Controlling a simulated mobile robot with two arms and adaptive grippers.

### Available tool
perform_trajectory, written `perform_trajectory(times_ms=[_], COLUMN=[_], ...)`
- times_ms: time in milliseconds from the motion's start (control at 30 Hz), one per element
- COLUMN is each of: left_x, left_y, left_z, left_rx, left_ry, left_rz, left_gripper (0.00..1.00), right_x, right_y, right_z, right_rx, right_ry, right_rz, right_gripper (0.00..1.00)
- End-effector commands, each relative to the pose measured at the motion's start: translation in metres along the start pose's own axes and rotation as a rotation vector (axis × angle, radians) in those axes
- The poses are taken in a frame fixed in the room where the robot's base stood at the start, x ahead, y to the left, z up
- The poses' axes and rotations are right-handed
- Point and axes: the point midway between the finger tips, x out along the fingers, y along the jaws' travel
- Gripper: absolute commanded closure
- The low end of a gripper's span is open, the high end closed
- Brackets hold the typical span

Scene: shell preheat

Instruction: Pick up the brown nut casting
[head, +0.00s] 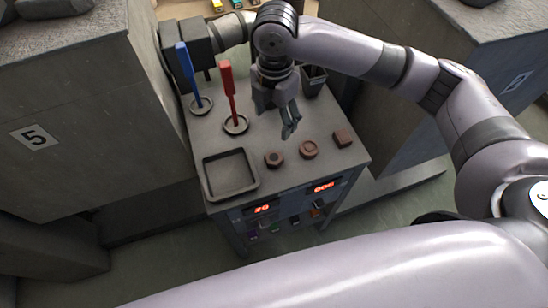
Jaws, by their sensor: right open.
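The brown nut casting (274,159) is a small six-sided piece with a dark hole, lying flat on the grey bench top near its front edge. A brown ring-like casting (308,149) and a brown block casting (343,139) lie in a row to its right. My right gripper (290,128) hangs above the bench, pointing down, behind and slightly right of the nut casting. It is open, apart from the castings, with nothing visible between its fingers. My left gripper is not in view.
A shallow dark tray (207,188) lies left of the nut casting. A red-handled tool (228,80) and a blue-handled tool (187,70) stand upright behind it. A dark cup (315,83) stands at the back right. Red displays (262,208) light the bench front.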

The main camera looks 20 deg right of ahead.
Motion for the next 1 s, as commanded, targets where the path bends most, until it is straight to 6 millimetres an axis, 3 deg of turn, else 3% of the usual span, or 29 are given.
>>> perform_trajectory(times_ms=[167, 600, 867, 1000], left_x=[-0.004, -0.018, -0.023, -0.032], left_y=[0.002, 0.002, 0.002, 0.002], left_z=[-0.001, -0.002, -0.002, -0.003], left_rx=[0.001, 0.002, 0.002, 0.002], left_ry=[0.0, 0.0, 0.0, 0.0], left_rz=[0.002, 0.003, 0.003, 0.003], left_gripper=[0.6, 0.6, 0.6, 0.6], right_x=[0.018, 0.106, 0.125, 0.144], right_y=[-0.002, -0.001, -0.001, -0.002], right_z=[0.003, 0.004, 0.005, 0.009], right_rx=[-0.007, -0.005, -0.004, -0.004], right_ry=[-0.004, -0.004, -0.005, -0.004], right_rz=[-0.012, -0.008, -0.007, -0.01], right_gripper=[0.36, 0.36, 0.36, 0.36])
